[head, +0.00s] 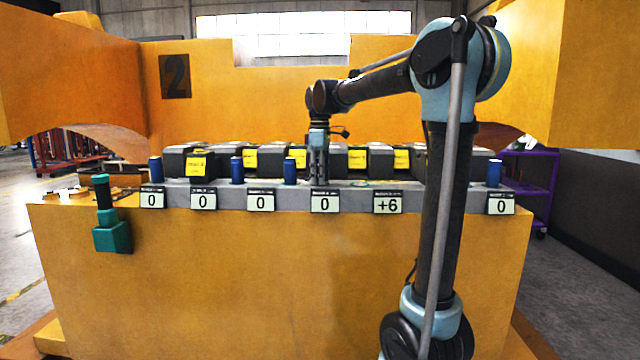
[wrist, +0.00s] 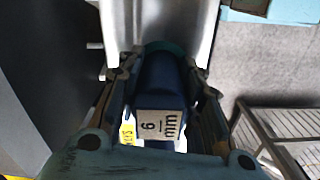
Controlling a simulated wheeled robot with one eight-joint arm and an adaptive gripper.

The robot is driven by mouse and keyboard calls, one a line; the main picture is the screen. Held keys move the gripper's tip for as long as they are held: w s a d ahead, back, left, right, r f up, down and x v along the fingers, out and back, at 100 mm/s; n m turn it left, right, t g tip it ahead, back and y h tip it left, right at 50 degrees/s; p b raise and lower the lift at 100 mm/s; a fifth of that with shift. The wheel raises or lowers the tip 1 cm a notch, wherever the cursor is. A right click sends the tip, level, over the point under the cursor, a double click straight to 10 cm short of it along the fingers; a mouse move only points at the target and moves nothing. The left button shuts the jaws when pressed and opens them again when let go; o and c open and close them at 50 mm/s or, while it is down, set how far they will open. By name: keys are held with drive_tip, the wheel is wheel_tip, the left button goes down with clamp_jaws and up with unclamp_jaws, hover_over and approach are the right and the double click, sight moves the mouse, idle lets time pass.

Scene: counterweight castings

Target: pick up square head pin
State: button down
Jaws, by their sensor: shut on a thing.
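My gripper (head: 319,178) points down at the grey rail (head: 230,197), above a label reading 0. In the wrist view, my gripper (wrist: 160,75) has its two fingers closed on either side of a dark blue pin (wrist: 160,80). A pale tag on the pin's near end (wrist: 160,122) reads "6 mm". A teal band shows at its far end. In the head view the fingers hide the held pin, and I cannot tell whether it is seated in the rail or clear of it. Other blue pins stand upright along the rail, such as one at the left (head: 155,169).
Dark grey blocks (head: 252,160) with yellow notes stand in a row behind the rail. A teal tool (head: 111,232) with a dark handle hangs at the front left. Labels (head: 388,202) line the rail's front. An orange casting wall (head: 210,110) rises behind.

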wheel_tip(320, 180, up, 20)
idle(1.1)
